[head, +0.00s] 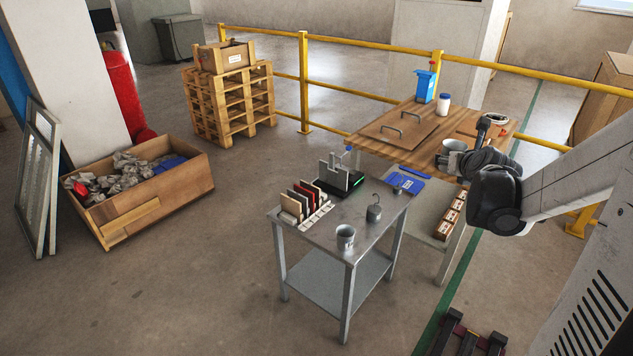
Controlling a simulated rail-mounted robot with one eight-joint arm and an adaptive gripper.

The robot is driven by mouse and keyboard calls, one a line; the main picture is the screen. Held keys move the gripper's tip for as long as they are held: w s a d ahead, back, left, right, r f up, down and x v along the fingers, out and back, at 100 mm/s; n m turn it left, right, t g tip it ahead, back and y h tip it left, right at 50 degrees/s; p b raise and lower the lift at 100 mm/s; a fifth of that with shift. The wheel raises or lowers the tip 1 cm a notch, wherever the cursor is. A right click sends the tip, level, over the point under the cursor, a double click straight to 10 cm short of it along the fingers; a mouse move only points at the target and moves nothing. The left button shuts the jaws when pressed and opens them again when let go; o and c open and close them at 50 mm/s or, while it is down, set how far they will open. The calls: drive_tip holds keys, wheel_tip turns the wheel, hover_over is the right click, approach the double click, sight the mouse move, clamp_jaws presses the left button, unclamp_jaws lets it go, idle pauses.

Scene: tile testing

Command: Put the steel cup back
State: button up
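A grey steel cup (455,146) is at the end of my gripper (460,162), at the right of the head view. The dark fingers pass around its lower part and appear shut on it. The cup looks upright, in front of the wooden table's right part; its lower part is hidden by the fingers, and I cannot tell its height over the tabletop. A second, similar grey cup (345,236) stands upright at the front corner of the steel table (318,236).
The steel table also holds a hooked weight (374,213), a black test device (340,178) and a rack of tiles (303,201).

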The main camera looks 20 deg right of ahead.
drive_tip(key=w+a+f+n+y+b, duration=0.7)
drive_tip(key=w+a+f+n+y, duration=0.25)
drive_tip(key=w+a+f, duration=1.4)
drive_tip(key=b, duration=0.2)
hover_over(363, 230)
drive_tip(key=shift+y, duration=0.25)
wheel_tip(363, 230, down, 10)
drive_tip(key=shift+r, duration=0.25)
drive_tip(key=shift+f+b, duration=0.7)
drive_tip(key=shift+f, duration=1.25)
drive_tip(key=shift+f, duration=0.15)
drive_tip(key=o, duration=0.9)
